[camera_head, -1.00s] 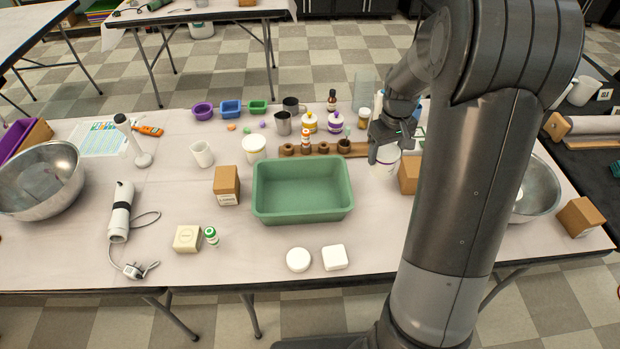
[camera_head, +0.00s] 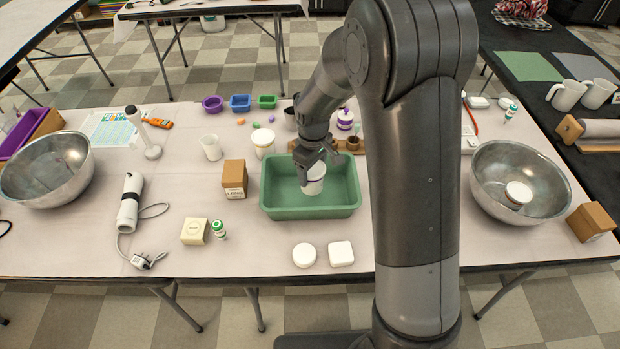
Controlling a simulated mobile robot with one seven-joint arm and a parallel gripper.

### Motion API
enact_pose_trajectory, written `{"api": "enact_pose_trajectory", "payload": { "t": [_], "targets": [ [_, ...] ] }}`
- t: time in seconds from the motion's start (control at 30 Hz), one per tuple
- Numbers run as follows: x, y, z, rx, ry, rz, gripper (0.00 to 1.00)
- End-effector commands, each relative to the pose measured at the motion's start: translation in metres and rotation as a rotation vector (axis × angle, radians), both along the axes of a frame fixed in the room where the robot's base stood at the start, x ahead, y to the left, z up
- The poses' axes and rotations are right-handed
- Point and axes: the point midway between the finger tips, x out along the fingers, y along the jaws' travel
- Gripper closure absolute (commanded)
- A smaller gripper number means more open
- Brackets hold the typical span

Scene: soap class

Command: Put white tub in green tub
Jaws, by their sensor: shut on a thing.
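The green tub (camera_head: 311,212) stands open near the middle of the table. My gripper (camera_head: 309,172) is over the tub and is shut on a white tub (camera_head: 314,182). The white tub is within the green tub's outline, at or just above its inside; I cannot tell whether it touches the floor of the tub. My fingers cover part of the white tub. A similar white tub with a pale lid (camera_head: 263,141) stands behind and to the left of the green tub.
A brown box (camera_head: 234,180) stands just left of the green tub. Two white soaps, one round (camera_head: 304,255) and one square (camera_head: 341,253), lie in front. A steel bowl (camera_head: 519,183) stands at right, another (camera_head: 46,170) at left. A wooden rack (camera_head: 351,146) is behind.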

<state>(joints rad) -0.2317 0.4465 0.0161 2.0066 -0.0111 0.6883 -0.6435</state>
Motion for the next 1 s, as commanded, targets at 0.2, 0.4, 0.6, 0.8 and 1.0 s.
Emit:
{"api": "enact_pose_trajectory", "payload": {
  "t": [0.2,0.4,0.6,0.8,1.0],
  "targets": [
    [0.002,0.007,-0.012,0.0,0.003,-0.002,0.58],
    [0.002,0.007,-0.04,0.0,0.003,0.0,0.58],
    [0.002,0.007,-0.045,0.0,0.0,-0.001,0.58],
    [0.002,0.007,-0.048,0.0,0.0,-0.001,0.58],
    [0.002,0.007,-0.047,0.0,0.0,-0.001,0.18]
  ]
}}
